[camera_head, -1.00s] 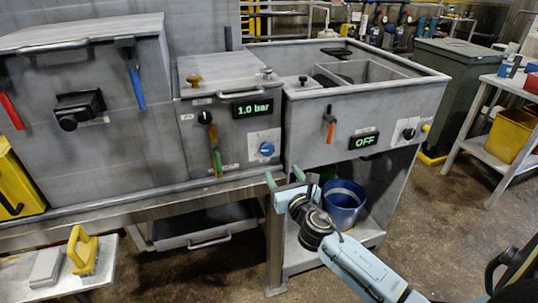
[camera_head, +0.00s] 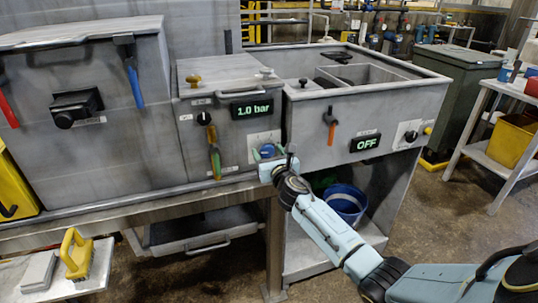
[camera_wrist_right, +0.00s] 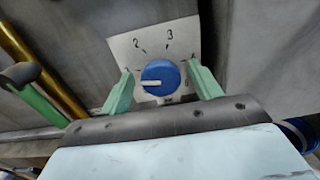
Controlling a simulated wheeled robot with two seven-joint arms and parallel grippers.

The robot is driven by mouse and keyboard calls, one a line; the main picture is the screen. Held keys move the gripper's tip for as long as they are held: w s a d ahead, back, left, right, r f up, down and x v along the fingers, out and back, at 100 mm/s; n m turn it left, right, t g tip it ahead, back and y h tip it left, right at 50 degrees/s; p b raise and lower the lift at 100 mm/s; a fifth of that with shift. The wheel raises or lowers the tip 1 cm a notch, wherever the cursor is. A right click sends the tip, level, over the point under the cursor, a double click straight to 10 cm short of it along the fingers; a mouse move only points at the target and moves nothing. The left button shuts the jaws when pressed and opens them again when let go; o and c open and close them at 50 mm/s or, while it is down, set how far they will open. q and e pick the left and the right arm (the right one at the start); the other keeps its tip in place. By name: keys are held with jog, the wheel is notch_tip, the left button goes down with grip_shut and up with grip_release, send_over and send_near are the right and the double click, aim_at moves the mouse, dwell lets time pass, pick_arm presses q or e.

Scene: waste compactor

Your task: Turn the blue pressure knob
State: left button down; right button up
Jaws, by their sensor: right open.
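The blue pressure knob (camera_wrist_right: 160,77) sits on a white dial plate (camera_wrist_right: 150,45) with the numbers 2 and 3 visible in the right wrist view. Its white pointer line points left. In the head view the knob (camera_head: 267,151) is partly hidden by my right gripper (camera_head: 268,155). In the wrist view my right gripper (camera_wrist_right: 160,88) is open, with one green finger on each side of the knob. I cannot tell whether the fingers touch it. The display (camera_head: 252,109) above reads 1.0 bar. My left gripper is not in view.
An orange-handled lever (camera_head: 330,128) and an OFF display (camera_head: 366,144) are to the right. A blue bucket (camera_head: 346,202) stands below.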

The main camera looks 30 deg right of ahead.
jog(key=c, duration=0.9)
